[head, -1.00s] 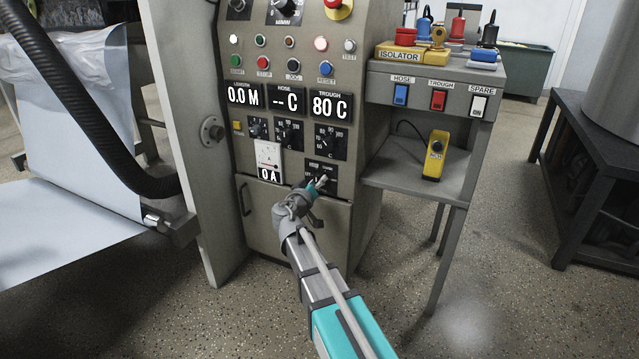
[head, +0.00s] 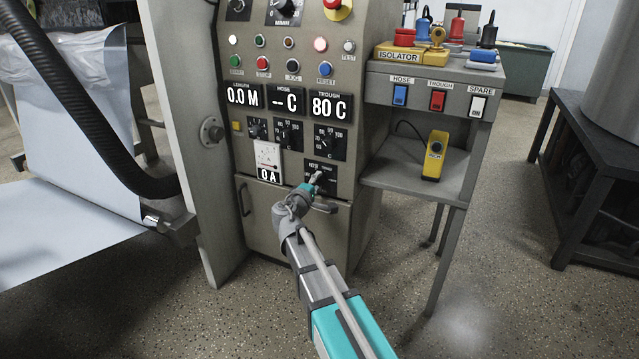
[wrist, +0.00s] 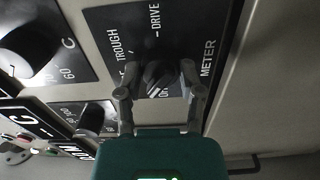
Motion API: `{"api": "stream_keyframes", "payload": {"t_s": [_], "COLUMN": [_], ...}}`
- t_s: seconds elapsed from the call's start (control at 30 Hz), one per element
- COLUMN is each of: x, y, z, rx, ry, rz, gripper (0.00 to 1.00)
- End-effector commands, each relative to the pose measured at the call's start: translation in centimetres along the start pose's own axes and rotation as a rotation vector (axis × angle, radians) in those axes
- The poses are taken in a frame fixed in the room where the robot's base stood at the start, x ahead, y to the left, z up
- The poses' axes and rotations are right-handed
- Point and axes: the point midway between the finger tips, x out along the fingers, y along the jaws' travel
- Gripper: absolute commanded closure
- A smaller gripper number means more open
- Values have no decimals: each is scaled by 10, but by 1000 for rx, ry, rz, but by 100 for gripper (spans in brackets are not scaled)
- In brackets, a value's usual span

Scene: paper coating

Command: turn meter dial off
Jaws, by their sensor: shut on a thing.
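The meter dial (wrist: 158,76) is a dark knob on a black plate marked TROUGH, DRIVE and METER. The wrist view shows it between the two fingers of my gripper (wrist: 157,88), which is shut on it. The knob's pointer slants, and the label below it is partly covered. In the head view my gripper (head: 315,179) is at the black dial plate (head: 331,170), low on the grey cabinet, and hides most of the knob. The white gauge (head: 268,155) beside it has a display reading 0 A.
Other black knobs (head: 329,142) sit just above the plate, near my gripper. A grey shelf stand (head: 405,185) with a yellow handset (head: 435,157) stands close on the right. The floor in front is clear.

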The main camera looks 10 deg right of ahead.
Motion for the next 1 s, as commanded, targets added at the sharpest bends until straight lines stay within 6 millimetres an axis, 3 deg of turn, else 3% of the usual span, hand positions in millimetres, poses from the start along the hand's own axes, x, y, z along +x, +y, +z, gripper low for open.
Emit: {"api": "stream_keyframes", "payload": {"t_s": [0.5, 1.0], "x": [-1, -1], "y": [0, 0], "z": [3, 3], "rx": [-438, -568], "ry": [-7, -7], "rz": [-3, -4], "gripper": [99, 99]}}
